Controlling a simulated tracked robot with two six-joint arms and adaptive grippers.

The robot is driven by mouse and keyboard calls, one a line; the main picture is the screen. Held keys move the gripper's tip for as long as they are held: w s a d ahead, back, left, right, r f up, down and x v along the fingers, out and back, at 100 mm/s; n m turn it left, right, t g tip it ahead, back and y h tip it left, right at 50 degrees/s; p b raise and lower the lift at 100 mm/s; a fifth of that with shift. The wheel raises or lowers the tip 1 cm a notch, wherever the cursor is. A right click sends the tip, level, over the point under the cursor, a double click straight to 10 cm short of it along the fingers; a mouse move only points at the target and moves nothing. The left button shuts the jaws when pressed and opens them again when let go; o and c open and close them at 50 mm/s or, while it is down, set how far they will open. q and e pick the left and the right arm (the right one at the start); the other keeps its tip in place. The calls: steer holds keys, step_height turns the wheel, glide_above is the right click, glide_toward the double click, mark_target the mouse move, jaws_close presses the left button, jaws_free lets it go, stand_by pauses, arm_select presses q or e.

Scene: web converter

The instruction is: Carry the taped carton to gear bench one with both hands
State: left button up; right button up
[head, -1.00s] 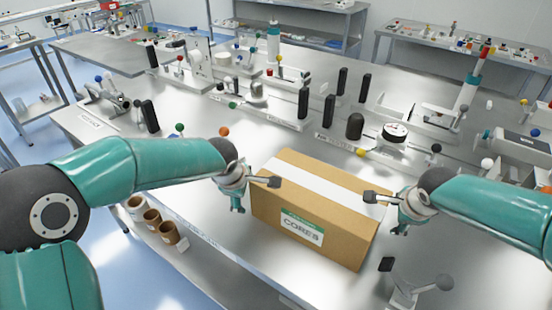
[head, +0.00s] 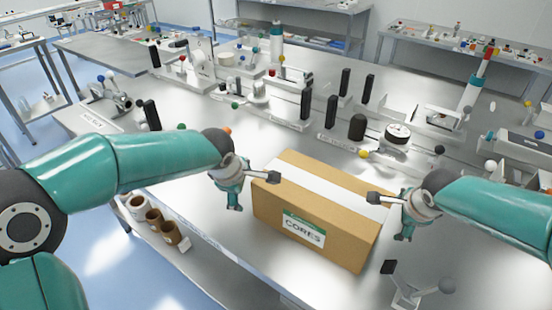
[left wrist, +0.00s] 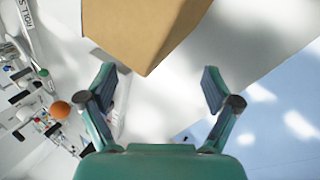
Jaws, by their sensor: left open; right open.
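The taped carton (head: 318,225) is a brown box with a white tape strip on top and a green-and-white CORES label on its front. It sits on the metal bench near its front edge. My left gripper (head: 256,187) is open at the carton's left end; whether it touches cannot be told. In the left wrist view the carton's corner (left wrist: 140,40) lies ahead of my left gripper (left wrist: 160,88), with nothing between its fingers. My right gripper (head: 388,205) is open at the carton's right end, its dark fingertip near the top right edge.
The metal bench (head: 225,225) holds fixtures, black posts and coloured knobs behind the carton. Brown cores (head: 155,218) stand on a lower shelf at the left. Another bench (head: 470,55) stands at the back right.

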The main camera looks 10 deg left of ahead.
steer(key=shift+r, duration=0.1)
steer(key=shift+s+r, duration=0.1)
steer(key=shift+r, duration=0.1)
arm_select(q)
steer(key=v, duration=0.8)
steer(key=shift+s+r, duration=0.2)
arm_select(e)
steer(key=v, duration=1.1)
steer(key=shift+s+r, duration=0.1)
steer(key=shift+s, duration=0.05)
